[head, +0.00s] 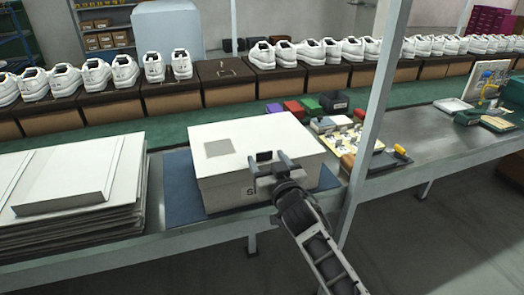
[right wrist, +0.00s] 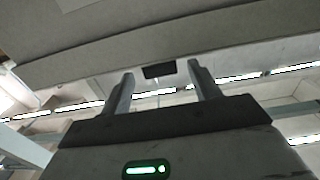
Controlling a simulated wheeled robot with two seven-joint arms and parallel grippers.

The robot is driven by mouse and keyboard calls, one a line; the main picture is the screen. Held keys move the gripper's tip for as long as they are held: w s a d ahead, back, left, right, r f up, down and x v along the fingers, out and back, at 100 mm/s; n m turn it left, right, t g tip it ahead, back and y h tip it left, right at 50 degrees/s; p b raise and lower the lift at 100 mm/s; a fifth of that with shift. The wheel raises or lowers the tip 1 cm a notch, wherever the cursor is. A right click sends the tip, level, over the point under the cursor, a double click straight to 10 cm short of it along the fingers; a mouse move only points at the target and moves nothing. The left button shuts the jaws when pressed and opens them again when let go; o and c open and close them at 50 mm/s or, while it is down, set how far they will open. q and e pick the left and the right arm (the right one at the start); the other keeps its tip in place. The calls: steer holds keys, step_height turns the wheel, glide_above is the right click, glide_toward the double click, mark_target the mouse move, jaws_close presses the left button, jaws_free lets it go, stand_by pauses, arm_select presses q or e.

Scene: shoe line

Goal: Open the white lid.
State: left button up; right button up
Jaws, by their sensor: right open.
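The white lid (head: 245,140) lies flat and closed on a shoe box (head: 225,193). It has a grey square on top and a small dark notch or tab (head: 264,155) near its front edge. My right gripper (head: 270,166) is at the front edge of the lid, with its fingers apart and nothing seen between them. In the right wrist view the two open fingers (right wrist: 162,88) stand either side of the dark notch (right wrist: 159,70), just short of or at the lid edge (right wrist: 100,70). Whether they touch the lid is unclear. My left gripper is not in view.
The box stands on a blue mat (head: 183,185) on a metal table. A stack of white flat boards (head: 75,180) lies to its left. A grey post (head: 372,110) rises at the right, near my arm. Small coloured items lie behind the box, and white shoes line a conveyor.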

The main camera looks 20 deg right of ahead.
mark_target(265, 155)
steer(key=w, duration=0.4)
steer(key=shift+a, duration=0.1)
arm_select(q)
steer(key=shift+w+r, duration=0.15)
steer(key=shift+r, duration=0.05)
arm_select(e)
steer(key=shift+w, duration=0.4)
